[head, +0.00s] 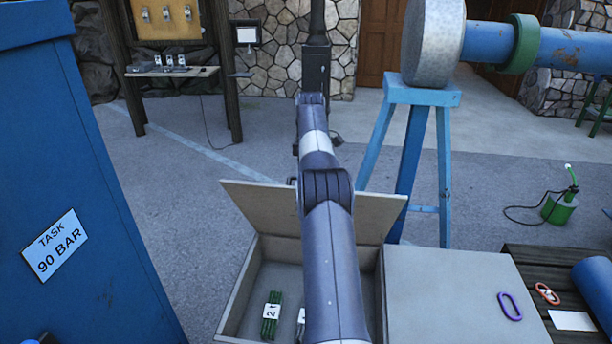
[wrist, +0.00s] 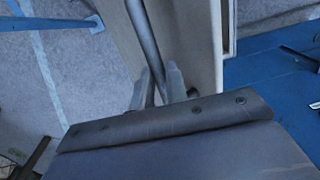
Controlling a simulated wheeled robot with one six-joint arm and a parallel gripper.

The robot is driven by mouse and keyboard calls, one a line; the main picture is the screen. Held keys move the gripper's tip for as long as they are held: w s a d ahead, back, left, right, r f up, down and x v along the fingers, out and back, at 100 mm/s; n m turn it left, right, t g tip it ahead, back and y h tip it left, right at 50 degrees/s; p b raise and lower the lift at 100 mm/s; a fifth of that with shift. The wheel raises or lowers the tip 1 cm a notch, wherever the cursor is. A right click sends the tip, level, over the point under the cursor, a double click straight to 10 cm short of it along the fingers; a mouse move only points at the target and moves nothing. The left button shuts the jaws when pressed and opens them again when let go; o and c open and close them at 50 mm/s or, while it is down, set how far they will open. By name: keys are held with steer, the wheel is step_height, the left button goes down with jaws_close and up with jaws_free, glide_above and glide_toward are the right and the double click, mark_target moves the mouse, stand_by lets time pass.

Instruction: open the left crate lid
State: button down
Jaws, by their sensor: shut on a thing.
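The left crate (head: 236,292) stands open in the head view, at the lower middle. Its beige lid (head: 250,200) is raised at the back edge and leans slightly backward. Inside lies a green bundle with a white number tag (head: 270,312); another item beside it is partly hidden by my arm. In the wrist view my gripper (wrist: 159,88) is shut on the grey bar handle (wrist: 145,35) of the lid, with the beige lid panel (wrist: 185,30) just right of it. My gripper is hidden in the head view behind my own arm.
The right crate's flat closed lid (head: 440,285) adjoins on the right, with a purple link (head: 510,306) on it. A tall blue cabinet (head: 80,190) stands close on the left. A blue stand (head: 408,150) rises behind the crates.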

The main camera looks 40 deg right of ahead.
steer(key=shift+d+f, duration=0.1)
steer(key=shift+f, duration=0.5)
steer(key=c, duration=1.8)
jaws_free()
steer(key=shift+o, duration=0.9)
steer(key=shift+w+d+f, duration=0.15)
steer(key=shift+w+d, duration=0.1)
steer(key=shift+o, duration=1.1)
steer(key=shift+a+r, duration=0.15)
steer(key=shift+r, duration=0.1)
steer(key=shift+a, duration=0.1)
